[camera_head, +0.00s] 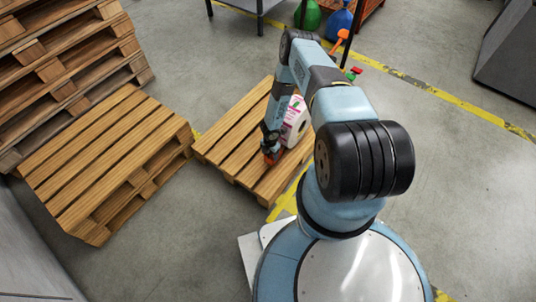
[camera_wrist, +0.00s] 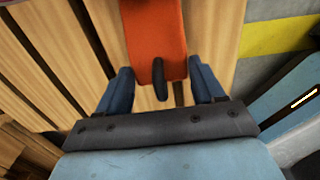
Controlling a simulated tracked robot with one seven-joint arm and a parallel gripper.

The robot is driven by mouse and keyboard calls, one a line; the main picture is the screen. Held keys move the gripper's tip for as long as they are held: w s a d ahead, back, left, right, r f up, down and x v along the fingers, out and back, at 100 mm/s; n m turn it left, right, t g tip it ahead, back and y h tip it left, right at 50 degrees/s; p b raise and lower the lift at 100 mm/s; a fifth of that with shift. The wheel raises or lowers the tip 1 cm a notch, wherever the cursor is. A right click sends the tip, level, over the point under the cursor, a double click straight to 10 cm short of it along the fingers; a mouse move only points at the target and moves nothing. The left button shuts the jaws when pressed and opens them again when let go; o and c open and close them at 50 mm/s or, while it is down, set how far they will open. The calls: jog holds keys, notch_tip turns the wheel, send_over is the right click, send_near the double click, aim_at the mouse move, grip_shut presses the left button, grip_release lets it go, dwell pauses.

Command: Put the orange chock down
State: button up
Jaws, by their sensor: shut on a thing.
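The orange chock (camera_wrist: 155,40) lies between the two blue fingers of my gripper (camera_wrist: 163,78) in the wrist view, over wooden slats. My gripper is shut on it. In the head view, the chock (camera_head: 273,156) is a small orange-red patch under my gripper (camera_head: 270,146), at the near part of the low wooden pallet (camera_head: 228,131). My gripper points down and partly hides the chock. I cannot tell whether the chock touches the slats.
A white roll with a printed label (camera_head: 295,122) stands on the pallet just beyond my gripper, partly behind my arm. Another pallet stack (camera_head: 110,160) is to the left, with a taller stack (camera_head: 60,60) behind. Green and blue bottles (camera_head: 338,24) stand at the back. Open floor lies right.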

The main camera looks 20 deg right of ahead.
jog(key=o, duration=1)
jog(key=shift+o, duration=0.2)
